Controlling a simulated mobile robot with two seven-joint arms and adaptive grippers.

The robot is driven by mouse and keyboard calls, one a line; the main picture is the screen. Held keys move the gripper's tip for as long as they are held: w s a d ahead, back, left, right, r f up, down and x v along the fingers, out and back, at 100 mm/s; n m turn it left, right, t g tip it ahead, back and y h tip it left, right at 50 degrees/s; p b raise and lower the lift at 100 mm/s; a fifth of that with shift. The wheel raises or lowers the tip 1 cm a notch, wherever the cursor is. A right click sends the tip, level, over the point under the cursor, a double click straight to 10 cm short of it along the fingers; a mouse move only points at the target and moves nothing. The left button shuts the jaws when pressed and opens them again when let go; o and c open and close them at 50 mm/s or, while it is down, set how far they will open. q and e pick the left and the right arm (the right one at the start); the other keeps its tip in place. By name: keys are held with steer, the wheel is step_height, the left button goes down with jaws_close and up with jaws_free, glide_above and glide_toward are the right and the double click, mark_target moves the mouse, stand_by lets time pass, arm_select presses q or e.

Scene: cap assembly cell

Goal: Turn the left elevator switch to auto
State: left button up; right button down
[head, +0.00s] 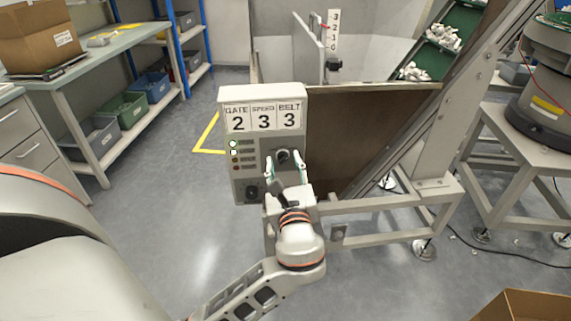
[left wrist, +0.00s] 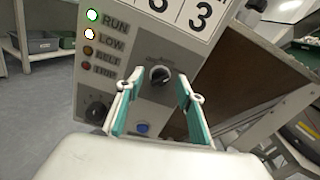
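The grey control box (head: 245,152) stands in the middle of the head view. A black rotary switch (left wrist: 160,74) with a pale pointer mark sits on its front panel; it also shows in the head view (head: 283,156). No position labels are readable around it. My left gripper (head: 284,163) is in front of the panel with its teal-padded fingers apart. In the left wrist view the fingers (left wrist: 160,84) stand on both sides of the switch, with visible gaps to it. I cannot tell how far the tips are from the panel. My right gripper is out of view.
A second black knob (left wrist: 96,110) and a blue button (left wrist: 143,127) sit lower on the panel. Indicator lamps (left wrist: 91,16) run down its left side, two lit. A brown hopper panel (head: 350,125) and metal frame stand right. Open floor (head: 180,215) lies left.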

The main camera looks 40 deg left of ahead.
arm_select(q)
steer(key=shift+w+a, duration=0.1)
steer(key=shift+w, duration=0.05)
jaws_close()
steer(key=shift+r+p, duration=0.25)
steer(key=shift+p, duration=0.2)
steer(key=shift+r+n+p, duration=0.15)
steer(key=shift+n+p, duration=0.5)
steer(key=shift+n, duration=0.15)
steer(key=shift+n+p, duration=0.3)
steer(key=shift+f+n, duration=0.3)
steer(key=shift+n, duration=0.9)
steer(key=shift+f+n, duration=0.15)
steer(key=shift+n, duration=1.85)
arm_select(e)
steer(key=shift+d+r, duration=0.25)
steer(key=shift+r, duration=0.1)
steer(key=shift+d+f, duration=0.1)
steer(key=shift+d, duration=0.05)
